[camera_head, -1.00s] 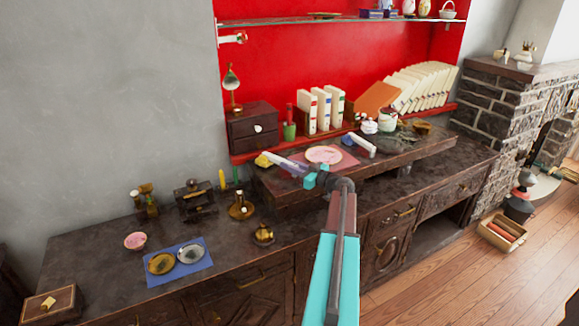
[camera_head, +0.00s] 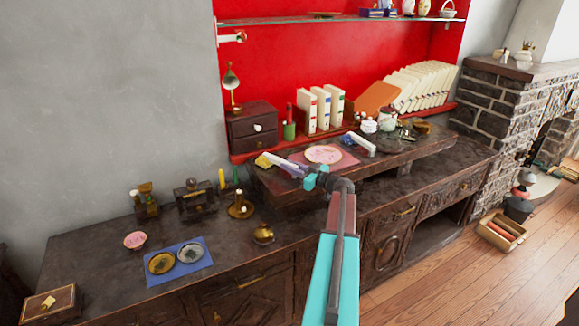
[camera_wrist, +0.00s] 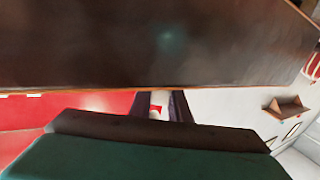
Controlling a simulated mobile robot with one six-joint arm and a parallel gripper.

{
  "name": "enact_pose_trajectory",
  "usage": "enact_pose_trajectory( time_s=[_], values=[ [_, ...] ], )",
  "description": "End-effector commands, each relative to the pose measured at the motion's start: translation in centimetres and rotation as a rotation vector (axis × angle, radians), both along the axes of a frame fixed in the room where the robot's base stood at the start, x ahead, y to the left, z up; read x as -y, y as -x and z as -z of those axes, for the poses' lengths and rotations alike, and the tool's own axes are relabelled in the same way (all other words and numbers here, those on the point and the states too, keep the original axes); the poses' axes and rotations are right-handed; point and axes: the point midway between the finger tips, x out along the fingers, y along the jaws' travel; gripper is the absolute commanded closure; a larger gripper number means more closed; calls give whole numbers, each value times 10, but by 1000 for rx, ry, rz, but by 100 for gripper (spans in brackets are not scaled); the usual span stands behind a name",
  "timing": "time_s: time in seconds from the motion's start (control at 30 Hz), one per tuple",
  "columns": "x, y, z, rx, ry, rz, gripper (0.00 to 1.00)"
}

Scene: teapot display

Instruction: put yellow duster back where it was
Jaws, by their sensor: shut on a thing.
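The yellow duster (camera_head: 263,161) shows as a small yellow patch at the left end of the raised dark shelf on the cabinet, in front of a small drawer chest. My gripper (camera_head: 274,161) reaches left over that shelf and is shut, with the yellow patch right at its tips. Most of the duster is hidden by the gripper. I cannot tell whether the duster touches the shelf. In the wrist view, the dark fingers (camera_wrist: 166,106) are partly hidden, with a small white and red patch between them. The duster cannot be made out there.
A pink plate (camera_head: 323,154) on a pink mat lies just right of my gripper. The drawer chest (camera_head: 254,127) and a green pot (camera_head: 289,131) stand behind. A brass bell-shaped piece (camera_head: 241,207) and a blue mat (camera_head: 180,277) with two round dishes are on the lower top.

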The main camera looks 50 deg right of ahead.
Motion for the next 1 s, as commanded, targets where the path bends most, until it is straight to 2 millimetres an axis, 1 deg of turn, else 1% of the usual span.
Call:
enact_pose_trajectory(
  time_s=[0.23,0.27,0.3,0.37,0.77,0.87,1.0],
  values=[
    [0,0,3,1,0,0,100],
    [-1,0,3,1,0,-1,79],
    [-1,-1,3,1,0,-1,72],
    [-1,-1,3,1,0,-1,62],
    [-1,2,3,0,1,-1,62],
    [-1,8,3,0,1,0,62],
    [-2,22,3,0,1,1,62]
  ],
)
